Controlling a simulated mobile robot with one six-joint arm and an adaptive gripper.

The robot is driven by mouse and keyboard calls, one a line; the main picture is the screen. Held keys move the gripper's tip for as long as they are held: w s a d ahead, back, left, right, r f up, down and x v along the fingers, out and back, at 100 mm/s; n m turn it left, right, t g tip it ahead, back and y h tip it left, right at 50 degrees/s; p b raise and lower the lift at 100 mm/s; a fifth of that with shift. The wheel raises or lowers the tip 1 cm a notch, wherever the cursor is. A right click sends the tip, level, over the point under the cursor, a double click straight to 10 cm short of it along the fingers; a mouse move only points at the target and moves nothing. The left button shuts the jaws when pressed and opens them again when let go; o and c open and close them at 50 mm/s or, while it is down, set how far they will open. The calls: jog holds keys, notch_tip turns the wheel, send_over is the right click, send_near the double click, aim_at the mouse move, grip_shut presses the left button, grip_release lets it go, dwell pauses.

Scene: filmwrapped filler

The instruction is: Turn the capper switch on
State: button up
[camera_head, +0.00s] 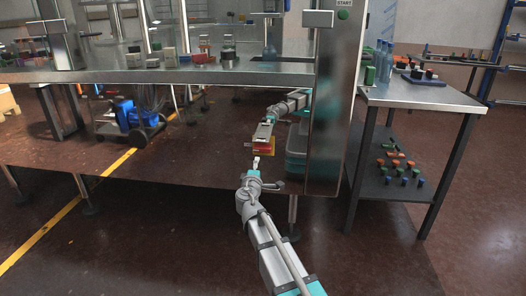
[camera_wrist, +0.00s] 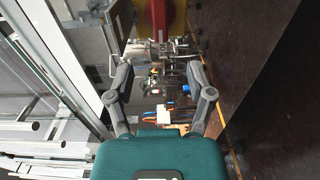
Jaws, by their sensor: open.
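The switch, a red knob (camera_head: 264,151) with yellow beside it, is on the shiny front panel below the machine's table edge. In the wrist view the red part (camera_wrist: 160,14) is at the top centre, cut off by the frame edge, with yellow around it. My gripper (camera_head: 256,164) is just below and in front of the switch in the head view. In the wrist view its two fingers (camera_wrist: 160,68) are spread apart with nothing between them. The red part lies beyond the fingertips; I cannot tell its exact turn.
A green START button (camera_head: 343,15) is on the metal column. A side table (camera_head: 425,96) at right holds bottles, with small coloured caps on its lower shelf (camera_head: 387,190). The reflective panel (camera_head: 200,175) mirrors the floor and apparently my arm. Floor is clear in front.

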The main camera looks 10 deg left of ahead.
aim_at(262, 151)
jog(key=shift+w, duration=0.1)
jog(key=w, duration=1.3)
jog(key=shift+w+d, duration=0.25)
jog(key=shift+w, duration=0.1)
grip_shut()
jog(key=shift+d, duration=0.15)
